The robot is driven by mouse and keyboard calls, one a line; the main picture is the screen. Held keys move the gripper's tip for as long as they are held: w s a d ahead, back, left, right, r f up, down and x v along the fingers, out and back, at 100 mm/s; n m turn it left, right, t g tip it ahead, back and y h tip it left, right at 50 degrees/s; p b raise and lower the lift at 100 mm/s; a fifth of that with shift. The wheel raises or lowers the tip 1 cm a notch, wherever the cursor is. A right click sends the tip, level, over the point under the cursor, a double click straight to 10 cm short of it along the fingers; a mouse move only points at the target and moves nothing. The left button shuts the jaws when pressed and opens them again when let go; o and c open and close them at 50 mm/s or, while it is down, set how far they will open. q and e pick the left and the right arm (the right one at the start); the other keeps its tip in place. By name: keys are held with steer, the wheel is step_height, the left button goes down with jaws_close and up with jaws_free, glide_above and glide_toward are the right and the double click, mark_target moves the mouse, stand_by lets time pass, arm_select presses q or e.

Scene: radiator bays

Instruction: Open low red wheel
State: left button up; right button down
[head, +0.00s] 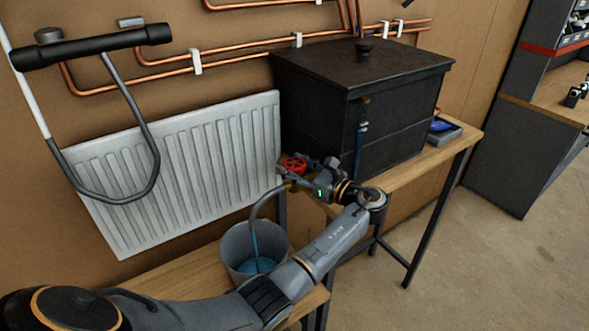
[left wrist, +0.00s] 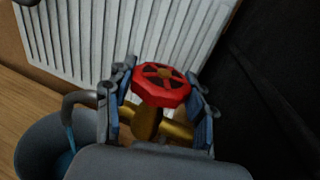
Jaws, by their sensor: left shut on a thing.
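The red wheel (head: 294,165) sits on a brass valve low at the right end of the white radiator. In the left wrist view the red wheel (left wrist: 162,84) lies between the two fingers, above the brass valve body (left wrist: 147,122). My left gripper (head: 308,172) reaches it from the right and is shut on the wheel; in the left wrist view the gripper (left wrist: 160,92) has a finger on each side. A grey hose (head: 257,205) runs from the valve down into a grey bucket (head: 226,245), where blue water shows. My right gripper is not in view.
The white radiator (head: 185,165) hangs on the wall behind. A large black box (head: 325,125) stands on a wooden bench just right of the wheel. Copper pipes (head: 235,55) run above. A blue item in a tray (head: 440,128) lies right of the box. Floor at right is free.

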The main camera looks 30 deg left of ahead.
mark_target(294, 163)
arm_select(q)
steer(key=shift+r, duration=0.15)
stand_by(0.3)
steer(key=o, duration=1.2)
steer(key=shift+a+g, duration=0.1)
steer(key=shift+g, duration=0.2)
step_height(294, 163, up, 10)
steer(key=shift+f, duration=0.1)
steer(key=shift+f, duration=0.1)
